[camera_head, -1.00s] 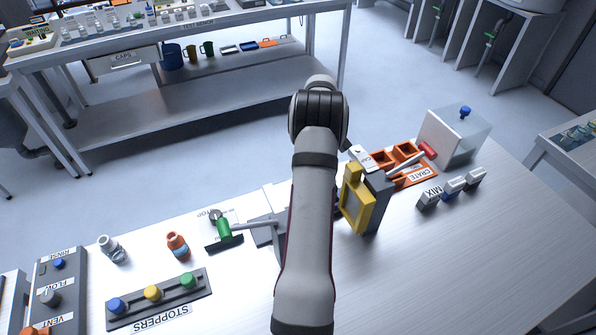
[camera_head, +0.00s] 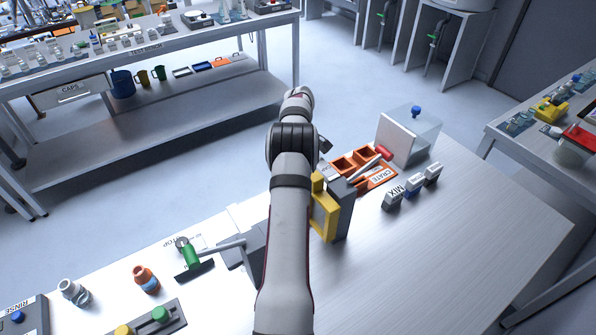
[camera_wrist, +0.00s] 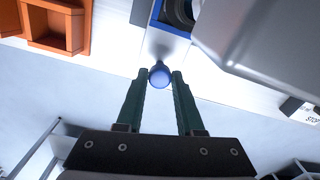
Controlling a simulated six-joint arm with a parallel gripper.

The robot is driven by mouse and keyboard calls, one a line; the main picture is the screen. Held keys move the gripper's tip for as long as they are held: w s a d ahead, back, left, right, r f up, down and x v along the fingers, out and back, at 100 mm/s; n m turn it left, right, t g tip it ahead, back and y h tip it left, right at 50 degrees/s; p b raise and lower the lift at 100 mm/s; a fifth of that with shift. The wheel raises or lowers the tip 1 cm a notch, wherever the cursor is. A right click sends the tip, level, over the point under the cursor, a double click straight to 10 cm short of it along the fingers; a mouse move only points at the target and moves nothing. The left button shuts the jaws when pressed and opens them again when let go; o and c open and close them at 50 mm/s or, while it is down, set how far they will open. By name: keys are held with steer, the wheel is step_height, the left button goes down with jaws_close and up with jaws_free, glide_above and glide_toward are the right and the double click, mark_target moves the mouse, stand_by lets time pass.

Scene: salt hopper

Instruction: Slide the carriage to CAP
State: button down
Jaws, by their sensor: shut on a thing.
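In the wrist view, the two green fingers of my gripper (camera_wrist: 160,78) are closed on a round blue knob (camera_wrist: 160,76). The knob sits on a short stem in front of a blue-edged part (camera_wrist: 171,31), which seems to be the carriage. A large grey body (camera_wrist: 262,40) covers much of that part on the right. In the head view, my arm hides my gripper, the knob and the carriage. No label reading CAP shows near the knob in either view.
An orange crate (camera_head: 377,180) and small MIX blocks (camera_head: 393,198) lie right of my arm, beside a clear box (camera_head: 411,135). A yellow-and-grey device (camera_head: 325,210) stands close to my arm. The bench's right part is bare.

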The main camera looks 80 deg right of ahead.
steer(key=shift+s+d+r, duration=0.1)
steer(key=shift+s+d, duration=0.1)
steer(key=shift+d, duration=0.05)
steer(key=c, duration=0.5)
jaws_free()
steer(key=shift+a, duration=0.1)
steer(key=shift+c, duration=0.2)
step_height(320, 180, up, 16)
